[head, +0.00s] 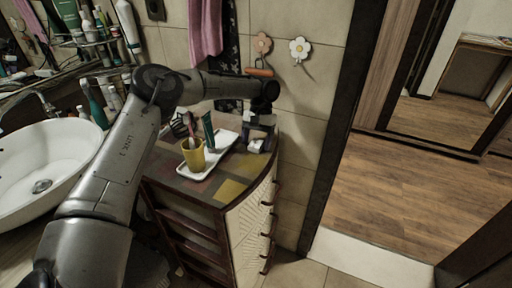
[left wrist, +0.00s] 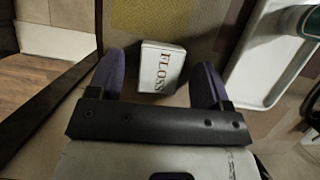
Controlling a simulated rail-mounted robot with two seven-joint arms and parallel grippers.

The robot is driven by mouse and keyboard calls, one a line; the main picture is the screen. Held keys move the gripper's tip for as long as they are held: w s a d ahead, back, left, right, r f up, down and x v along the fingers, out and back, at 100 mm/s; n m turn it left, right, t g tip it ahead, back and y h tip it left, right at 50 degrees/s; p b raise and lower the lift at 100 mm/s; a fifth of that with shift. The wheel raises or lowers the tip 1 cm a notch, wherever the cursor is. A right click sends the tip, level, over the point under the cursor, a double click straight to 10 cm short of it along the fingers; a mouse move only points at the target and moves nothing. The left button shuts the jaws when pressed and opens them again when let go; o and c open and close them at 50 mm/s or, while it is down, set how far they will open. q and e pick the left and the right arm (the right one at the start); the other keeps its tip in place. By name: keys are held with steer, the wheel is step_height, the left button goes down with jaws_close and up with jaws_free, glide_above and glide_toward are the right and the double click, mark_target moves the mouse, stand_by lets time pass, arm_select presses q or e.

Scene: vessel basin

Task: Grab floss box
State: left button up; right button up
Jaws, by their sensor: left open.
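The floss box (left wrist: 161,66) is a small white box with dark "FLOSS" lettering, seen in the left wrist view. It lies on the cabinet top between the two purple fingers of my left gripper (left wrist: 158,82). The fingers are open, with a gap on each side of the box. In the head view my left gripper (head: 258,144) points down at the back right of the cabinet top, and the white floss box (head: 254,147) shows partly beside the fingers. My right gripper is in neither view.
A white tray (head: 188,168) holding a yellow cup (head: 193,155) with brushes and a green tube (head: 209,132) lies left of my gripper. The patchwork cabinet top (head: 231,191) is clear at the front. A sink (head: 45,160) is at the left; tiled wall stands behind.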

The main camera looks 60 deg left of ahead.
arm_select(q)
steer(key=c, duration=1)
